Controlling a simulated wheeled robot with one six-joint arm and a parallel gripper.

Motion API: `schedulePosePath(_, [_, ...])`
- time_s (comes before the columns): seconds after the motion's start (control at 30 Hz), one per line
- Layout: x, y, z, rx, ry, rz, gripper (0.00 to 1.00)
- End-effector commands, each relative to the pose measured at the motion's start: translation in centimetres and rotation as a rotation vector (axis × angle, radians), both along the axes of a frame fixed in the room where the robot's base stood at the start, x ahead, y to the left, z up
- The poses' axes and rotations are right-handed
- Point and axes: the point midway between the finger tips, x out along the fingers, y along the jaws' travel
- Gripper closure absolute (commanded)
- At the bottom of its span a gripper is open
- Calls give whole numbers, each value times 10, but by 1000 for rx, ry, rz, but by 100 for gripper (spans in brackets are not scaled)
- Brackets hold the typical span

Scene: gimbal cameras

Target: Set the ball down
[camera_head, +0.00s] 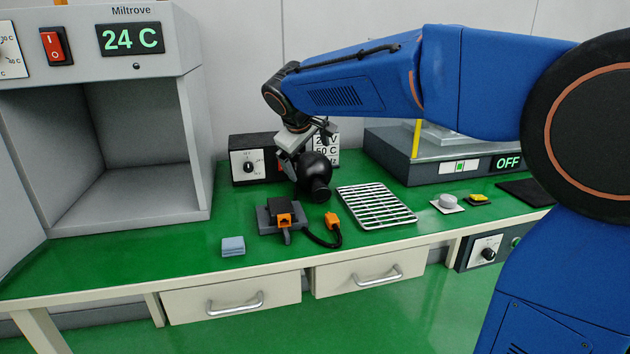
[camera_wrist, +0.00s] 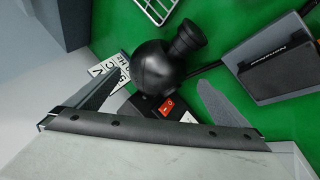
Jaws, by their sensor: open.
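The ball (camera_head: 313,170) is black with a short ribbed neck. In the head view it is at the green bench, in front of a dial box, with its neck pointing toward the front. In the wrist view the ball (camera_wrist: 155,68) lies between and just beyond the fingertips, neck toward the upper right.
A wire rack (camera_head: 376,205) lies right of the ball. A black device with an orange connector (camera_head: 280,214) and cable sits in front-left. A small grey-blue block (camera_head: 233,246) is near the front edge. A dial box (camera_head: 250,165) stands behind, and an open chamber (camera_head: 120,150) at left.

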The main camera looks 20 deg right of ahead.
Motion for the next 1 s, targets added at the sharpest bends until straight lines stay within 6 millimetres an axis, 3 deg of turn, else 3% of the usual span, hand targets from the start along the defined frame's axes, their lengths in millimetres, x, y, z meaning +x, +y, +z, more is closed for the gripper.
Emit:
schedulePosePath(0.1, [9, -5, -14, 0, 2, -1, 0])
schedulePosePath(0.47, [22, -11, -29, 0, 1, -1, 0])
schedulePosePath(0.8, [47, -23, -59, -1, 1, 0, 0])
schedulePosePath(1.0, [48, -23, -61, -1, 0, 1, 0])
